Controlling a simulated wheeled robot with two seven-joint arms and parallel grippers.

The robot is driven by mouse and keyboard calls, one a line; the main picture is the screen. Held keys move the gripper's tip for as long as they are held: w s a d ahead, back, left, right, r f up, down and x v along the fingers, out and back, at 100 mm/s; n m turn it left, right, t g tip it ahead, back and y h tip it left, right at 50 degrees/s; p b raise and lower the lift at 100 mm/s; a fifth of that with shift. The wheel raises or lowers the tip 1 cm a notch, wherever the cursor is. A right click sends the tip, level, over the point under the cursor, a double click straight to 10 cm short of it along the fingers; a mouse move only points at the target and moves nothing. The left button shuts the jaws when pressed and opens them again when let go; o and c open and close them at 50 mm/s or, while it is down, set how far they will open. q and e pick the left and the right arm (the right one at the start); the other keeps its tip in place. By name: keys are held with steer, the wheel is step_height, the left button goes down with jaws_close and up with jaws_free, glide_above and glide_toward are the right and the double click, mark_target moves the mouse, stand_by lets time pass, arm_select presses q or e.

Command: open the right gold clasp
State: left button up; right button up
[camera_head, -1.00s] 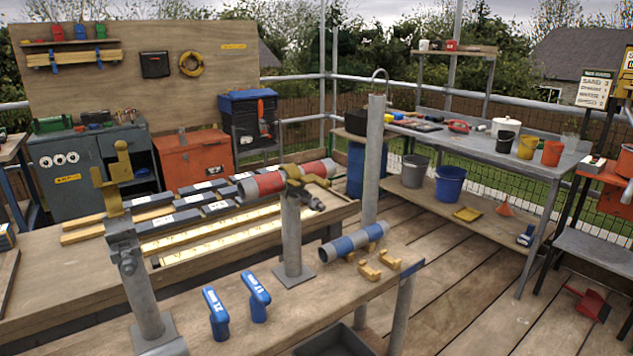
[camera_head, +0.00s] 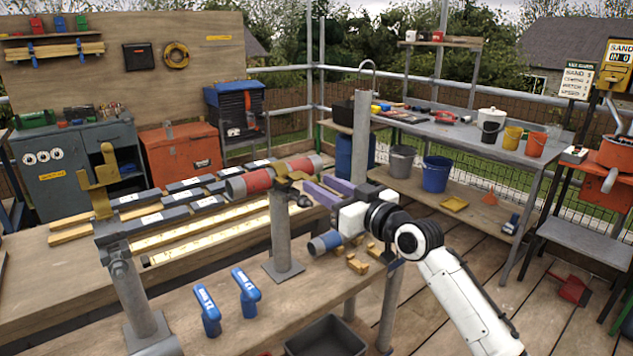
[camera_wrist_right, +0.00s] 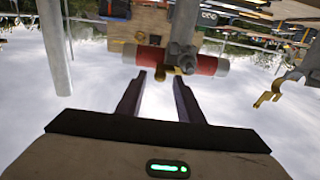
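The right gold clasp (camera_head: 287,174) sits on top of the right grey post (camera_head: 282,225), across a red and grey pipe (camera_head: 252,184). It looks shut over the pipe. The wrist view, which appears upside down, shows the clasp (camera_wrist_right: 187,66) in front of the red pipe (camera_wrist_right: 205,66). My right gripper (camera_head: 316,184) is open, its two purple fingers pointing at the clasp from the right with a gap to it. In the wrist view my fingers (camera_wrist_right: 160,80) are apart and empty. The left gold clasp (camera_head: 98,180) stands raised on the left post. My left gripper is not in view.
A blue-banded pipe (camera_head: 322,243) and small gold pieces (camera_head: 357,264) lie on the bench below my right gripper. Two blue tools (camera_head: 246,292) lie on the bench front. A tall grey pole (camera_head: 361,135) stands behind my gripper. Slats lie behind the posts.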

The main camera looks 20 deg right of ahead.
mark_target(290, 173)
steer(key=shift+x, duration=1.4)
steer(key=shift+c, duration=0.3)
jaws_close()
